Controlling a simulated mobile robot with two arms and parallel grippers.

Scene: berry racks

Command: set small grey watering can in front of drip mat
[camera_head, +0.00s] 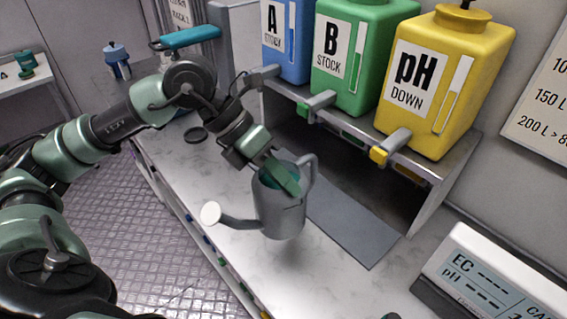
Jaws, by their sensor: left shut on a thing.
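The small grey watering can (281,215) is upright over the counter, its spout and round rose pointing left and its handle at the upper right. My left gripper (284,178) reaches down into its top and is shut on it at the rim; the fingertips are partly hidden inside. The can overlaps the left edge of the flat dark grey drip mat (350,223). I cannot tell whether its base touches the counter. The mat runs out from under the tank shelf. My right gripper does not show clearly.
Blue, green (352,55) and yellow (443,80) tanks with taps stand on a shelf (450,170) behind the mat. A white EC/pH meter (490,275) is at the lower right. A dark round lid (195,134) lies on the counter (225,185). The counter's front edge runs along the left.

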